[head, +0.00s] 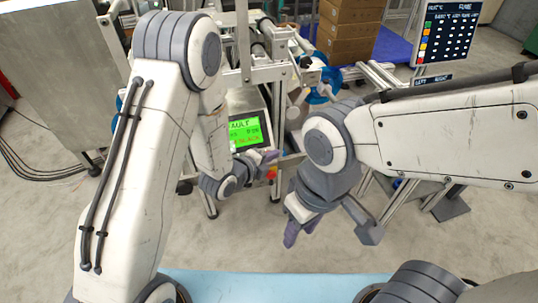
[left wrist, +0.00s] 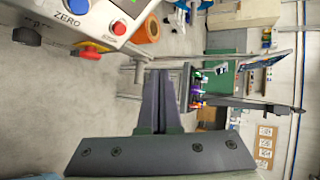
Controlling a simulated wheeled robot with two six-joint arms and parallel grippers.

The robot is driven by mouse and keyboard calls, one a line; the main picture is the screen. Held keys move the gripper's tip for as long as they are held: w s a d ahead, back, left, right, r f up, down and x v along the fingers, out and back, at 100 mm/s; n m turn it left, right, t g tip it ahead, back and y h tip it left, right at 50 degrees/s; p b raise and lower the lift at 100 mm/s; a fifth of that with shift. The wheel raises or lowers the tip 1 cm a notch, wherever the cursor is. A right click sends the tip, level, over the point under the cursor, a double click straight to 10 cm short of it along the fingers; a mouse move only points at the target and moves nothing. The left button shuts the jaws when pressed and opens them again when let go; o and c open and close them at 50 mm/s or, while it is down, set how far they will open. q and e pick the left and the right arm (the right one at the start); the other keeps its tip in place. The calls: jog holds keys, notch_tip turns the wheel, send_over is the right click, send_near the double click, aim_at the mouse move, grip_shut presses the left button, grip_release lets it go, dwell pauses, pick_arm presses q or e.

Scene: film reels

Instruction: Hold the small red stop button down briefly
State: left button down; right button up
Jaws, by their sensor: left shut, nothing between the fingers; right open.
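The small red stop button (left wrist: 119,27) is on the light panel of a control box (left wrist: 95,22) at the upper left of the left wrist view. A blue button (left wrist: 78,5) sits beside it, near the word ZERO. In the head view the box shows a lit green display (head: 243,132); the small red button cannot be made out there. My left gripper (head: 268,156) is shut and empty in front of the box. In the left wrist view its closed fingers (left wrist: 160,80) appear apart from the red button. My right gripper (head: 330,228) is open and empty, lower and to the right.
A larger red knob with a yellow base (left wrist: 27,37) and a dark knob (left wrist: 90,49) stick out from the box's edge. A metal frame machine stands behind. Stacked cardboard boxes (head: 347,30) and a dark status board (head: 447,32) are farther back. A pale blue surface (head: 270,285) lies nearest me.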

pick_arm(q)
jog(key=w+a+f+b, duration=0.1)
jog(key=w+f+b, duration=0.2)
jog(key=w+f, duration=0.2)
jog(key=shift+a+f, duration=0.2)
jog(key=shift+a, duration=0.15)
dwell(1.8)
jog(key=shift+w+a+f+b, duration=0.1)
jog(key=shift+w+f+b, duration=0.15)
jog(key=shift+b, duration=0.25)
jog(key=shift+w+f+b, duration=0.3)
dwell(0.6)
jog(key=shift+s+r, duration=0.1)
dwell(1.2)
jog(key=shift+s+r, duration=0.5)
